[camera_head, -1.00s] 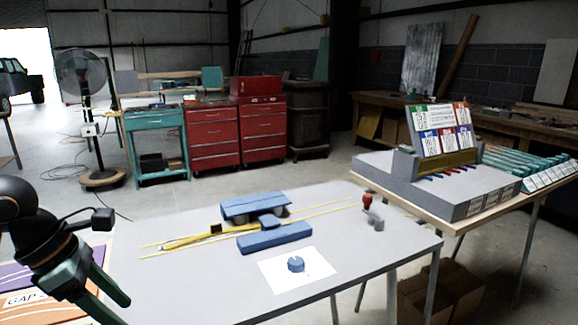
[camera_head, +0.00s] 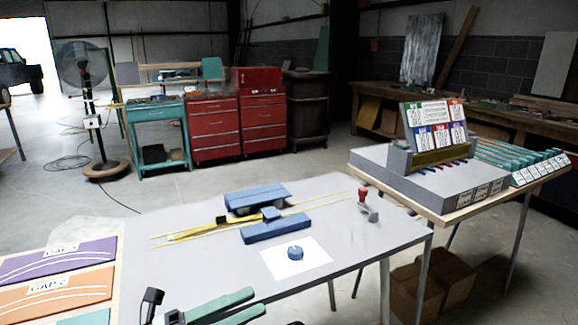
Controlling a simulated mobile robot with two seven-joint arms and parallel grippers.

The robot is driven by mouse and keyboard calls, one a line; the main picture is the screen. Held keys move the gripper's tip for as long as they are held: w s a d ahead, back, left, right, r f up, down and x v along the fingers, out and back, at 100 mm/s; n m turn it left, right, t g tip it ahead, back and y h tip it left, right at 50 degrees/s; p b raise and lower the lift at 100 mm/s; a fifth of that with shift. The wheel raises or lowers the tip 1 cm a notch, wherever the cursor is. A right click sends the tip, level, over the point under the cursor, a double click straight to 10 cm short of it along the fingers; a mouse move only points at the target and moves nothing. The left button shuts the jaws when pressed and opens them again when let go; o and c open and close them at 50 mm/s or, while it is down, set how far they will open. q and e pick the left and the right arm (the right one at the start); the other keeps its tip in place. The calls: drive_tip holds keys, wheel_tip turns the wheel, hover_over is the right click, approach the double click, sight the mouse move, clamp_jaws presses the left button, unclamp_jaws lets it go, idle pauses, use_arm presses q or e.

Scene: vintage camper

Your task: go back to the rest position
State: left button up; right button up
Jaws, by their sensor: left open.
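My left gripper (camera_head: 246,303) is at the bottom of the head view, its green fingers apart and empty. It is over or beside the front edge of the grey table (camera_head: 200,265), left of and nearer than the white sheet (camera_head: 318,262). A blue round knob (camera_head: 295,253) sits on that sheet. My right gripper is not in view.
Blue blocks (camera_head: 275,228) and yellow rails (camera_head: 180,235) lie mid-table. A red-topped stamp-like item (camera_head: 364,200) stands at the table's right end. Coloured GAP cards (camera_head: 60,262) lie at left. A second table at right bears a grey stand (camera_head: 400,172). Concrete floor lies beyond.

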use_arm(q)
drive_tip(key=w+a+f+n+t+y+p, duration=0.1)
drive_tip(key=a+f+n+t+y, duration=0.35)
drive_tip(key=f+n+y, duration=0.55)
drive_tip(key=a+f+n+t+y+p, duration=0.1)
drive_tip(key=a+f+n+t+y, duration=0.4)
drive_tip(key=n, duration=0.9)
drive_tip(key=s+f+n+g+y+p, duration=0.1)
drive_tip(key=s+f+n+g+y, duration=0.2)
drive_tip(key=s+f, duration=1.2)
wheel_tip(320, 180, down, 3)
drive_tip(key=n+g, duration=0.3)
drive_tip(key=n, duration=0.3)
drive_tip(key=shift+a+g+p, duration=0.15)
drive_tip(key=shift+g+p, duration=0.2)
drive_tip(key=shift+p, duration=0.05)
